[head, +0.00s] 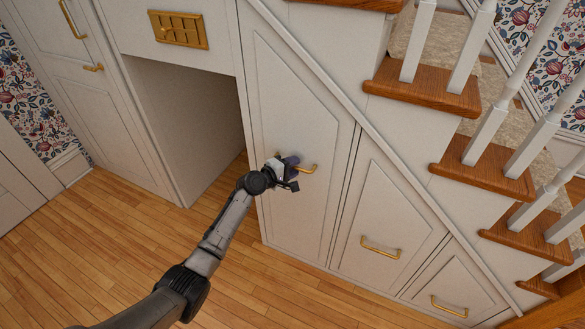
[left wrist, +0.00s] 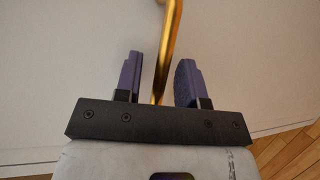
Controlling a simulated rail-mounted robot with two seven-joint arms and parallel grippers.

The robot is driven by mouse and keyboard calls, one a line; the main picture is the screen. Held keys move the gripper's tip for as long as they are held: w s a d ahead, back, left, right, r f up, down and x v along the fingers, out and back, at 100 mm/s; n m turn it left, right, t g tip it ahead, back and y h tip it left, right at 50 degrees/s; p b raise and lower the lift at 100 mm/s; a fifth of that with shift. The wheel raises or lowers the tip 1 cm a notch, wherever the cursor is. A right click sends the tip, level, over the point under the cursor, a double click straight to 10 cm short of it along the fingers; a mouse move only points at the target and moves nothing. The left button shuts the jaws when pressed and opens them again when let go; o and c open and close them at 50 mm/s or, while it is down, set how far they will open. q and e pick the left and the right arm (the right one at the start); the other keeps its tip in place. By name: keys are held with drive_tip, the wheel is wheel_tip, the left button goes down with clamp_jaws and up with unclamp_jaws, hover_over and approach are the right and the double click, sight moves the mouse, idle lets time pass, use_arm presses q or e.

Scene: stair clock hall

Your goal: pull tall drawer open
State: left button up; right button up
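The tall drawer (head: 290,110) is the white slant-topped panel under the stairs, right of the open recess. It looks closed, its front level with the panels beside it. Its brass handle (head: 311,169) shows just right of my left gripper (head: 291,175), which partly hides it. In the left wrist view, the brass handle (left wrist: 170,35) runs between the two purple fingers of my left gripper (left wrist: 159,72). The fingers are open, one on each side of the bar, with a visible gap to it on both sides. My right gripper is in neither view.
Two lower drawers with brass handles, a middle one (head: 385,220) and a small one (head: 455,287), stand to the right. An open recess (head: 190,120) lies left, beside a tall cupboard (head: 80,95). The wooden floor (head: 300,295) in front is clear. Stairs (head: 480,165) rise above.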

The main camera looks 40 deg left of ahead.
use_arm(q)
clamp_jaws()
drive_tip(key=shift+d, duration=0.1)
idle(0.5)
